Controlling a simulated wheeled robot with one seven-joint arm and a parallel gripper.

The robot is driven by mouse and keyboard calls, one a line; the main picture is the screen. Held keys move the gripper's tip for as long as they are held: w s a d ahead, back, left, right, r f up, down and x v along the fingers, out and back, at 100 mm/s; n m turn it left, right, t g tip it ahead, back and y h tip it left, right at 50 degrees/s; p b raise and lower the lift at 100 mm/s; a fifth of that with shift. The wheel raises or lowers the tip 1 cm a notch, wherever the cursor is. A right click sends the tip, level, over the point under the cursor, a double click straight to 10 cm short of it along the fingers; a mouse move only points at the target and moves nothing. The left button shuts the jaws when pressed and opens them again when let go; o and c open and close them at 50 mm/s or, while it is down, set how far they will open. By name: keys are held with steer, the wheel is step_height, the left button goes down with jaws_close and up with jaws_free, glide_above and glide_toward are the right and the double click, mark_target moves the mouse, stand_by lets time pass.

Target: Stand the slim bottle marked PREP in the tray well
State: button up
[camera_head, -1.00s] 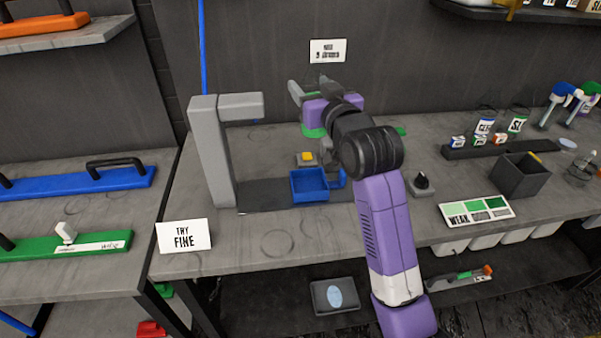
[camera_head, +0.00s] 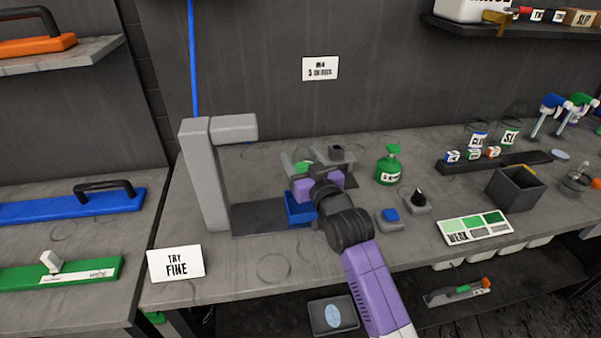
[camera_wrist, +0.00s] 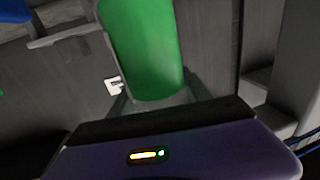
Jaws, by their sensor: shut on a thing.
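My gripper (camera_head: 318,163) is shut on a green thing (camera_head: 304,167), which I take to be the slim bottle. In the wrist view the green cylinder (camera_wrist: 143,48) fills the space between the fingers. No PREP lettering shows on it, and its lower end is hidden in the head view. A blue open tray (camera_head: 293,214) lies on the bench just below and in front of my gripper, partly covered by my arm. I cannot tell the height of the held thing above it.
A green spray bottle (camera_head: 388,168) stands to the right. A blue button (camera_head: 390,215) and a black knob (camera_head: 418,197) sit in front of it. A grey upright stand (camera_head: 205,180) rises on the left.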

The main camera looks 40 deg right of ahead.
steer(key=shift+f, duration=2.25)
steer(key=shift+f, duration=0.1)
steer(key=o, duration=1.6)
steer(key=shift+f, duration=0.1)
